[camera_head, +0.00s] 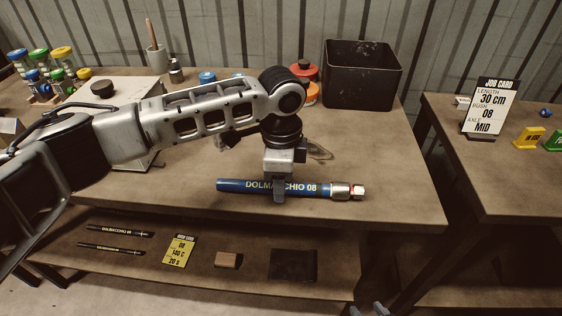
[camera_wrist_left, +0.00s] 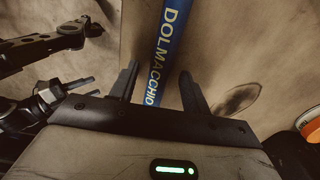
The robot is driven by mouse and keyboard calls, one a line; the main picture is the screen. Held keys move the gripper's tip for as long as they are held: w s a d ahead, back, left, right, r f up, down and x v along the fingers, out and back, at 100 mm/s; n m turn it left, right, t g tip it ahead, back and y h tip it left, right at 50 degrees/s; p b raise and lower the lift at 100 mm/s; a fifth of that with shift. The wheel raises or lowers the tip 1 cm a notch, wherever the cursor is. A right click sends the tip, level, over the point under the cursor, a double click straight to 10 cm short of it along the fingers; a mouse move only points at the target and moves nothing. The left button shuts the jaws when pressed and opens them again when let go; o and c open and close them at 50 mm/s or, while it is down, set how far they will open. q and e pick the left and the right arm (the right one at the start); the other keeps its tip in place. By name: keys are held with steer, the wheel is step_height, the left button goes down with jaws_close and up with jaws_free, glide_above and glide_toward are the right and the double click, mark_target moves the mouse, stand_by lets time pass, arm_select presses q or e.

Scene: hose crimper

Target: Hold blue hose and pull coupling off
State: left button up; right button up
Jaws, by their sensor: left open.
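The blue hose (camera_head: 236,186), lettered DOLMACCHIO 08, lies across the table near its front edge. A silver coupling (camera_head: 340,190) with a red ring and a hex end sits on its right end. My left gripper (camera_head: 279,192) is over the middle of the hose, pointing down. In the left wrist view its two fingers (camera_wrist_left: 158,90) stand apart, one on each side of the hose (camera_wrist_left: 175,45), with gaps showing. The coupling is out of that view.
A black bin (camera_head: 361,75) and red and orange round pieces (camera_head: 304,70) stand behind. A second table (camera_head: 500,185) on the right holds a job card (camera_head: 490,108). The lower shelf (camera_head: 205,275) holds black hoses and a yellow card. Table space right of the coupling is clear.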

arm_select(q)
steer(key=shift+f, duration=0.45)
jaws_close()
steer(key=c, duration=0.8)
jaws_free()
jaws_close()
steer(key=shift+r, duration=0.1)
arm_select(e)
steer(key=o, duration=0.5)
steer(key=shift+c, duration=0.2)
